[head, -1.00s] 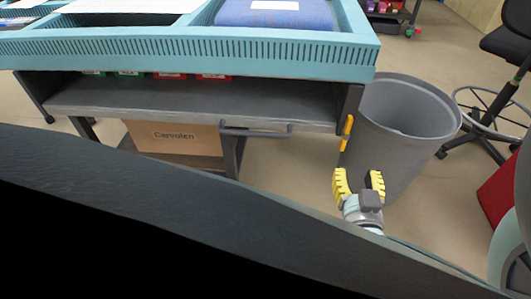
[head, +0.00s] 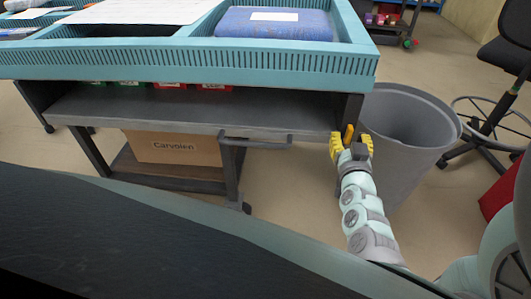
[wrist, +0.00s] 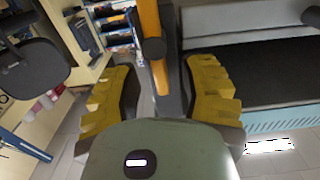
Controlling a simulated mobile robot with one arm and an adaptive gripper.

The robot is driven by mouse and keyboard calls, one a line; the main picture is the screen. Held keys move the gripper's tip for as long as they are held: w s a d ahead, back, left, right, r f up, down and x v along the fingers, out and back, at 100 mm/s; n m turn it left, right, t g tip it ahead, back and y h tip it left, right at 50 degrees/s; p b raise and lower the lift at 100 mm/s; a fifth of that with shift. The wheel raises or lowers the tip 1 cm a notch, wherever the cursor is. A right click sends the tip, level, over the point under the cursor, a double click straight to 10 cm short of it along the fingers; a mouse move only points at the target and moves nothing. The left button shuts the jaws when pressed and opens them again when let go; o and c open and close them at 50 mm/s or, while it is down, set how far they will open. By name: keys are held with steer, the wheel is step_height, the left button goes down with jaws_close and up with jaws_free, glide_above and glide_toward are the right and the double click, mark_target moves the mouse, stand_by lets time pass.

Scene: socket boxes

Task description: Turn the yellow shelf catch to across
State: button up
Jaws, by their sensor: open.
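The yellow shelf catch (head: 349,131) is on the right end of the cart's grey shelf, by the corner post. It looks roughly upright, along the post; its lower part is hidden behind my gripper in the head view. My gripper (head: 352,147) is right at the catch, with its yellow fingers apart. In the wrist view the catch (wrist: 148,18) comes down from the top edge with a dark round pivot, and its lower end lies between the open fingers of my gripper (wrist: 161,88). I cannot tell whether either finger touches it.
A grey bin (head: 410,140) stands close behind my gripper on the right. A chair (head: 510,45) is farther right.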

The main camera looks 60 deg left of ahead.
steer(key=shift+w+a, duration=0.2)
steer(key=shift+a, duration=0.15)
jaws_close()
stand_by(0.3)
steer(key=shift+d, duration=0.1)
